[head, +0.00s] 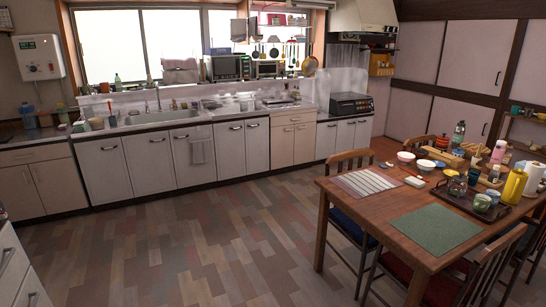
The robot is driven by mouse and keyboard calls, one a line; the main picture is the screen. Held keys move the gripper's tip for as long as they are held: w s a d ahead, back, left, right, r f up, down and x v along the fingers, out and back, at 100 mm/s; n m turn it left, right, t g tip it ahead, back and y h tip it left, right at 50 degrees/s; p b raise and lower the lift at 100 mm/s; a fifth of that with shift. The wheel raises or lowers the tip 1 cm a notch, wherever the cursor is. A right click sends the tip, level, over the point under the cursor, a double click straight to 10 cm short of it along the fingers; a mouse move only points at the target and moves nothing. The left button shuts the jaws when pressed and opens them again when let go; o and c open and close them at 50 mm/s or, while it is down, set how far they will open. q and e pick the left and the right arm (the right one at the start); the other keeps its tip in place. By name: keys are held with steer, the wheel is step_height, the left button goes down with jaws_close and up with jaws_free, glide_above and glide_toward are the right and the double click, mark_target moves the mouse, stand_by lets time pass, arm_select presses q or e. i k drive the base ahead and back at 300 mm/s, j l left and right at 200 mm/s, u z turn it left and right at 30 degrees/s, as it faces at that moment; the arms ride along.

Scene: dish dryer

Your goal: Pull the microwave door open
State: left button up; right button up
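The microwave (228,67) is a small dark-fronted box at the back, on the raised ledge behind the counter, below the window. Its door looks shut, though it is small in the view. A second, smaller oven-like appliance (268,69) stands just to its right. Neither of my grippers shows in the head view, so their state is hidden. I am well back from the counter, across the open floor.
The long kitchen counter (210,115) with a sink (162,117) runs below the microwave. A dining table (360,215) crowded with dishes and bottles, with chairs (346,228) around it, fills the right. The wooden floor (190,235) in the middle is clear. Drawers (22,265) stand at lower left.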

mark_target(223, 67)
steer(key=i+j+u, duration=0.15)
steer(key=i+u, duration=0.15)
steer(key=i, duration=0.4)
steer(key=i+u, duration=0.3)
steer(key=i, duration=0.4)
steer(key=i+l+u, duration=0.3)
steer(key=i, duration=0.45)
steer(key=i+z, duration=0.2)
steer(key=i, duration=0.3)
steer(key=i+z, duration=0.2)
steer(key=i, duration=0.35)
steer(key=i+j+z, duration=0.15)
steer(key=i, duration=0.35)
steer(key=i+j+z, duration=0.2)
steer(key=i, duration=0.3)
steer(key=i+l+u, duration=0.1)
steer(key=i+l, duration=0.25)
steer(key=i, duration=0.25)
steer(key=i+l+u, duration=0.1)
steer(key=i+l, duration=0.3)
steer(key=i, duration=0.15)
steer(key=i+l+u, duration=0.15)
steer(key=i+l, duration=0.25)
steer(key=i, duration=0.15)
steer(key=i+l, duration=0.15)
steer(key=l, duration=0.15)
steer(key=i+l, duration=0.15)
steer(key=l, duration=0.15)
